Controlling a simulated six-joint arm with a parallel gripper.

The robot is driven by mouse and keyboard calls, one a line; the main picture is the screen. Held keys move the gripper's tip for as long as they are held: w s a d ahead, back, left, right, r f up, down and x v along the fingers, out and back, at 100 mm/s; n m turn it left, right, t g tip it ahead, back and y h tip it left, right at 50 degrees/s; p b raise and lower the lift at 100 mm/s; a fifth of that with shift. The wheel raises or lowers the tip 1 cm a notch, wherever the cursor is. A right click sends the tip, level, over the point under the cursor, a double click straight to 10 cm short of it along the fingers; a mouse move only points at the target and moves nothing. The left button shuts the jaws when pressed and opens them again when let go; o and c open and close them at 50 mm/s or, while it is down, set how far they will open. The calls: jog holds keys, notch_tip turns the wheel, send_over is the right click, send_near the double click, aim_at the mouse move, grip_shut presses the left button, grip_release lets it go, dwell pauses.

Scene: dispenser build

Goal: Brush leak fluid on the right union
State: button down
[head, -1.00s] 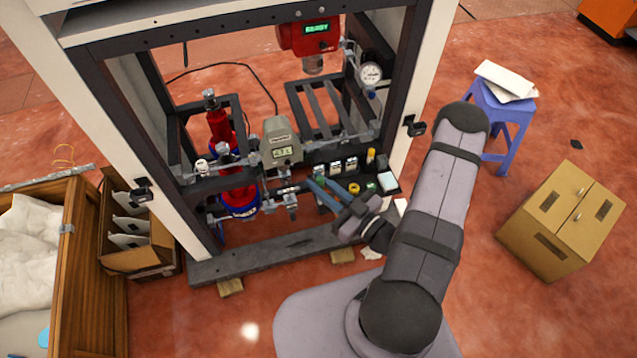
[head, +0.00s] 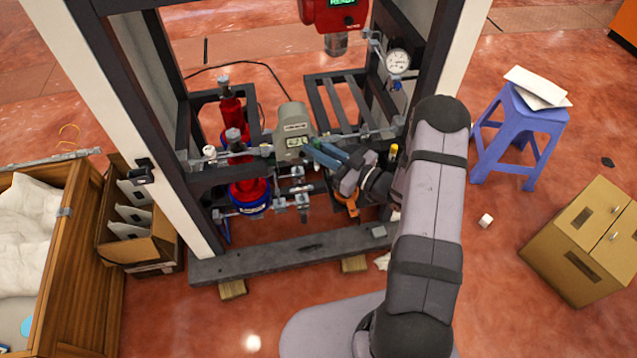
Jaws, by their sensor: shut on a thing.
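My gripper (head: 322,156) is at the right side of the grey meter (head: 293,132), in front of the pipe line. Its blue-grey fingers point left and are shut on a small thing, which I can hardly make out. The pipe fitting just right of the meter is mostly behind the fingers, so I cannot tell whether anything touches the right union. More metal fittings (head: 302,200) show on the lower pipe. A yellow-topped item (head: 393,151) stands beside my wrist. My arm hides much of the shelf there.
The dark frame's left post (head: 165,130) and lower beam (head: 290,255) enclose the work area. Red cylinders (head: 248,190) stand left of the meter. A round gauge (head: 398,62) hangs upper right. A blue stool (head: 520,120), small white cube (head: 486,220) and cardboard box (head: 585,240) stand right.

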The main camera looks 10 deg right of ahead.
jog(key=w+d+r+m+t+h, duration=0.2)
jog(key=w+d, duration=0.7)
jog(key=w, duration=0.5)
jog(key=shift+d+r+h, duration=0.15)
jog(key=shift+r+h, duration=0.25)
jog(key=shift+r, duration=0.05)
jog(key=shift+w+f, duration=0.1)
jog(key=shift+f, duration=0.1)
jog(key=shift+f+b, duration=1.65)
jog(key=shift+f, duration=0.65)
jog(key=c, duration=2.3)
grip_release()
grip_shut()
